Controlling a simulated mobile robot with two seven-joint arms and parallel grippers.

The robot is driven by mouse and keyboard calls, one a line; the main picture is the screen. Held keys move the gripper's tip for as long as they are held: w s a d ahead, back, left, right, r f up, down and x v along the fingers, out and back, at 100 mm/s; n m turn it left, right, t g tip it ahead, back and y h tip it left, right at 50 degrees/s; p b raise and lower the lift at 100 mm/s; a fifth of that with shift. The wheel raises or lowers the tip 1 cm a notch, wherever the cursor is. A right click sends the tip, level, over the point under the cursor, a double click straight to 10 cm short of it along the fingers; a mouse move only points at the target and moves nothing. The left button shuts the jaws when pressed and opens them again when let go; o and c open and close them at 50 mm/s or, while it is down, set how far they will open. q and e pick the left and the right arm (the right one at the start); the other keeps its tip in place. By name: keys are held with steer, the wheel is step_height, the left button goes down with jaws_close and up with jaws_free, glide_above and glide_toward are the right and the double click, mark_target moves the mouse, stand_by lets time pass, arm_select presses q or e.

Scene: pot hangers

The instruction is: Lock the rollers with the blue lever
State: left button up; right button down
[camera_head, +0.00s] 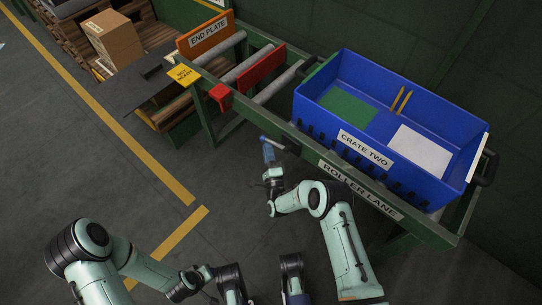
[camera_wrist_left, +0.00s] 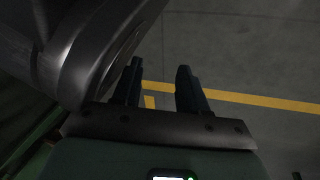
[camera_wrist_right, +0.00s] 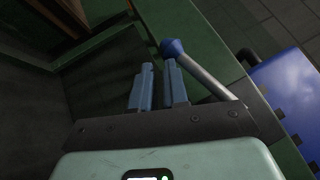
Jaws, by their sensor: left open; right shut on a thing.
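The blue-knobbed lever (camera_head: 277,143) sticks out from the front of the roller lane, below the blue crate. In the right wrist view its blue knob (camera_wrist_right: 172,47) is at the fingertips, and its grey rod (camera_wrist_right: 205,78) runs down to the right. My right gripper (camera_head: 267,153) is at the lever's end, shut on it; how the fingers sit around the knob is hard to see. My left gripper (camera_wrist_left: 160,82) is open and empty over the floor. The rollers (camera_head: 277,82) lie bare left of the crate; those under the crate are hidden.
A blue crate (camera_head: 363,147) labelled CRATE TWO sits on the green roller lane (camera_head: 345,178). The floor in front is clear.

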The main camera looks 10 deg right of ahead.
arm_select(q)
steer(key=shift+s+a+f+g+b, duration=0.1)
steer(key=shift+s+f+g+b, duration=0.2)
steer(key=shift+s+f, duration=0.55)
arm_select(e)
steer(key=shift+w+a+r, duration=0.2)
steer(key=shift+w+r, duration=0.25)
steer(key=shift+r, duration=0.3)
